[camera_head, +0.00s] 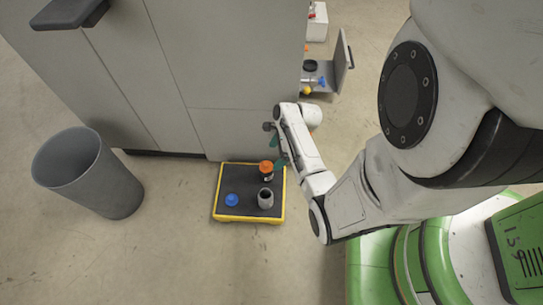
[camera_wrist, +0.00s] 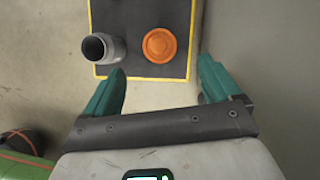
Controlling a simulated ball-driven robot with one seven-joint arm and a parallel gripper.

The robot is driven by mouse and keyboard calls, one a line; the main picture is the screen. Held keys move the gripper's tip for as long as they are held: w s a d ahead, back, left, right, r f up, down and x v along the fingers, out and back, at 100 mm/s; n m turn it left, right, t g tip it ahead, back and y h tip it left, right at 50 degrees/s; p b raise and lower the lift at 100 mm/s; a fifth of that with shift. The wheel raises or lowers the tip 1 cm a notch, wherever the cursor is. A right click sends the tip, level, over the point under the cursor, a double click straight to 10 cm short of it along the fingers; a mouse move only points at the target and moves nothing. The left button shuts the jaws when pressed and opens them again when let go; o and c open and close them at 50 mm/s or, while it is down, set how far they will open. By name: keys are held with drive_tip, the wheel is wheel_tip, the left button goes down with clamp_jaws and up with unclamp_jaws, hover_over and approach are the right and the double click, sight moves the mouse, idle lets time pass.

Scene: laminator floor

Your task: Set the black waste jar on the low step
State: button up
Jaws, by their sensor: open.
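The low step (camera_head: 236,178) has a dark top and yellow edges and lies on the floor by the grey cabinet. In the head view my gripper (camera_head: 281,158) is right beside the jar.
A grey open-topped cup (camera_head: 265,198) and a blue item (camera_head: 231,200) also stand on the step. A grey bin (camera_head: 88,174) is left of it. The grey cabinet (camera_head: 225,55) rises behind. A small tray (camera_head: 325,75) with several items is at the back. Floor in front is clear.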

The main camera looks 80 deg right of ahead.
drive_tip(key=w+a+r+n+g, duration=0.1)
drive_tip(key=w+a+r+n, duration=0.25)
drive_tip(key=a+n, duration=0.45)
drive_tip(key=w+a+r+n+g, duration=0.1)
drive_tip(key=w+a+r+n, duration=0.25)
drive_tip(key=a+n, duration=0.45)
drive_tip(key=s+a+r+n+g+h, duration=0.1)
drive_tip(key=s+a+r+n, duration=0.2)
drive_tip(key=a+r+n, duration=0.5)
drive_tip(key=a+n, duration=0.2)
drive_tip(key=n, duration=0.6)
drive_tip(key=shift+s+r+g+h, duration=0.25)
drive_tip(key=shift+r+g+h, duration=0.05)
drive_tip(key=shift+r, duration=0.1)
drive_tip(key=shift+d+f, duration=0.1)
